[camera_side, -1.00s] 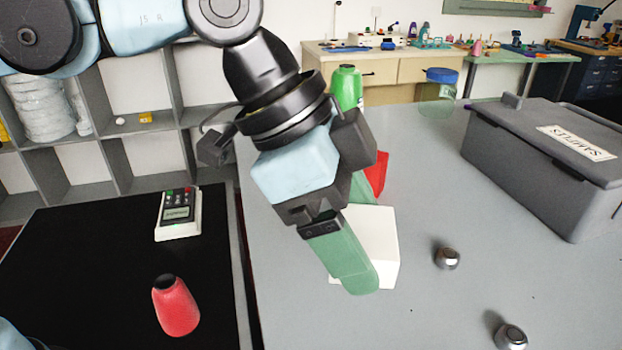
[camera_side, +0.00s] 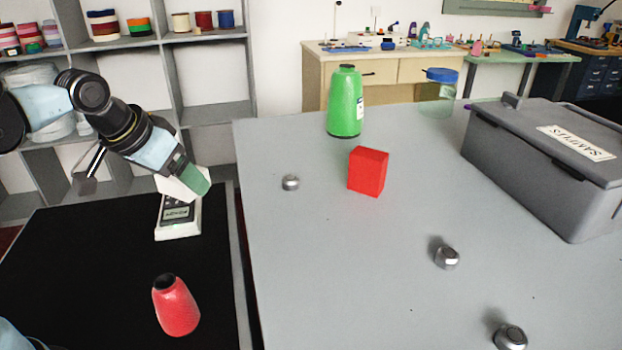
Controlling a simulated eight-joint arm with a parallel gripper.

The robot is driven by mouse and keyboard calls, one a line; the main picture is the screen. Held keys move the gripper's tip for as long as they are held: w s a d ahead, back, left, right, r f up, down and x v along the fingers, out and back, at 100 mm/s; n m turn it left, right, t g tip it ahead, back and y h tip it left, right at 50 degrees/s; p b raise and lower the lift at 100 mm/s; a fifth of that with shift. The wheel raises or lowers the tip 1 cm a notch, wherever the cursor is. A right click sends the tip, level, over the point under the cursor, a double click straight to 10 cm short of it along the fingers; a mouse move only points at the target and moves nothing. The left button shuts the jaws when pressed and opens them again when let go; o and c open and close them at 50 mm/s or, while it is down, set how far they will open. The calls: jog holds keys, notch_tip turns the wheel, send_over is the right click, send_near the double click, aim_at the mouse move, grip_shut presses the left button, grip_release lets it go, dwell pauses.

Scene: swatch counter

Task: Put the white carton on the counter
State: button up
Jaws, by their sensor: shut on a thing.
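The white carton (camera_side: 171,188) is held at the far left, partly hidden behind the green fingers of my gripper (camera_side: 197,184). My gripper is shut on it and comes down at a slant from the upper left. In the picture the carton overlaps the top of a white keypad device (camera_side: 192,225), which stands on the black surface (camera_side: 90,260). I cannot tell whether the carton touches the device. To the right of the black surface is the wide grey tabletop (camera_side: 340,270).
A red bottle (camera_side: 176,306) stands on the black surface. The grey tabletop holds a red block (camera_side: 368,171), a green bottle (camera_side: 345,103), small metal knobs (camera_side: 446,257), a blue-lidded jar (camera_side: 438,95) and a grey samples box (camera_side: 545,165). Shelves (camera_side: 210,75) stand behind.

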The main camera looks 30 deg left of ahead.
aim_at(166, 185)
jog(key=n+y, duration=0.1)
jog(key=s+f+n, duration=0.1)
jog(key=n, duration=0.1)
jog(key=a+f+n+y, duration=0.1)
jog(key=n, duration=0.1)
jog(key=shift+s+a+f+g+y, duration=0.1)
jog(key=shift+s+f+g+y, duration=0.05)
jog(key=shift+f+g+y, duration=0.15)
jog(key=s+a+f+n+g, duration=0.2)
jog(key=a+f+n+g, duration=0.1)
jog(key=a+n, duration=0.2)
jog(key=s+a+f+n+g+y, duration=0.1)
jog(key=s+a+f+n+g, duration=0.2)
jog(key=a+n, duration=0.3)
jog(key=s+a+f+n+g, duration=0.2)
jog(key=a+f+n, duration=0.3)
jog(key=n, duration=0.5)
jog(key=shift+s+a+g+y, duration=0.15)
jog(key=shift+a+g+y, duration=0.15)
jog(key=shift+g, duration=0.4)
jog(key=shift+f, duration=1.95)
jog(key=shift+f, duration=0.1)
jog(key=o, duration=1)
